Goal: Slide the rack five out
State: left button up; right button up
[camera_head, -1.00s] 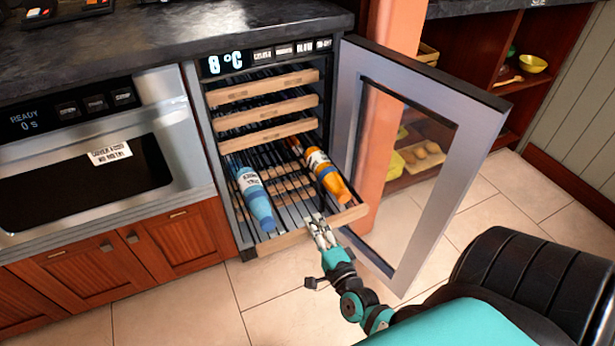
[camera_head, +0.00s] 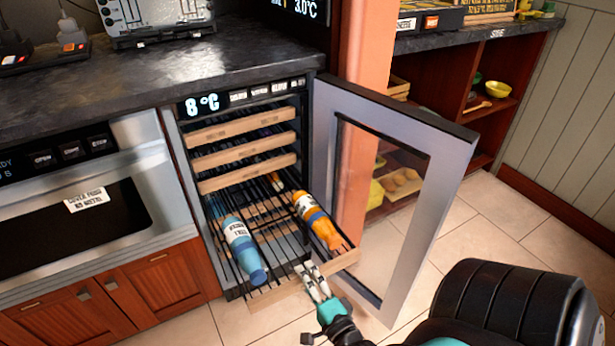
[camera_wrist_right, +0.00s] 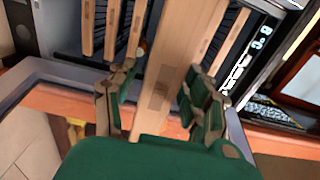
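The wine cooler (camera_head: 170,140) stands open. A low rack (camera_head: 266,300), which I take to be rack five, sticks out of its front with a blue bottle (camera_head: 241,248) and an orange bottle (camera_head: 318,222) lying on it. My right gripper (camera_head: 311,279) is at the rack's wooden front bar. In the wrist view, the fingers of my right gripper (camera_wrist_right: 158,95) lie on both sides of that wooden bar (camera_wrist_right: 180,45); the contact is partly hidden. My left gripper is not in view.
The glass door (camera_head: 395,200) is swung open on the right, close to my right arm. Three wooden rack fronts (camera_head: 247,172) sit inside above the low rack. An oven (camera_head: 85,215) is on the left. Tiled floor lies in front.

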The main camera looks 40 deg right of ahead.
jog(key=shift+o, duration=0.2)
jog(key=v, duration=1.2)
jog(key=shift+w+a+r, duration=0.1)
